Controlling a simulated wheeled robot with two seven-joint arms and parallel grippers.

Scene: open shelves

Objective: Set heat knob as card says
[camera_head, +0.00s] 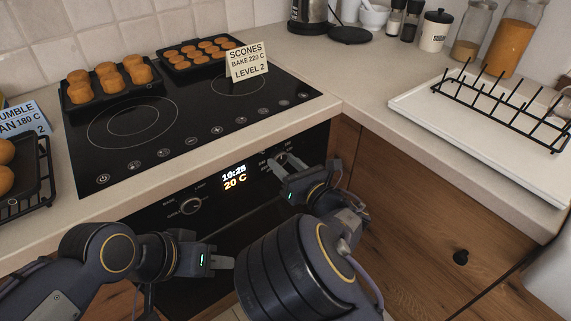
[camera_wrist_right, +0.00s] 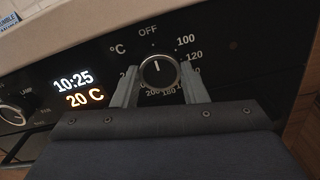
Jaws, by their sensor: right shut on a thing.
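The heat knob (camera_wrist_right: 158,72) is a round dial with a light rim on the black oven panel, marked °C, OFF, 100, 120 and on around. Its white mark points up, close to OFF. My right gripper (camera_wrist_right: 160,87) is shut on it, one finger on each side; in the head view (camera_head: 286,168) it largely covers the knob. The oven display (camera_head: 234,177) reads 10:25 and 20 C. The scones card (camera_head: 246,62) reads BAKE 220 C, LEVEL 2. My left gripper (camera_head: 222,262) is before the oven front, touching no knob; its finger gap does not show clearly.
A second knob (camera_head: 190,205) with words around it is left of the display. Another card (camera_head: 22,125), partly cut off, reads 180 C. Two trays of baked goods (camera_head: 110,82) (camera_head: 198,52) stand on the black hob (camera_head: 150,140). A drying rack (camera_head: 500,105) is right.

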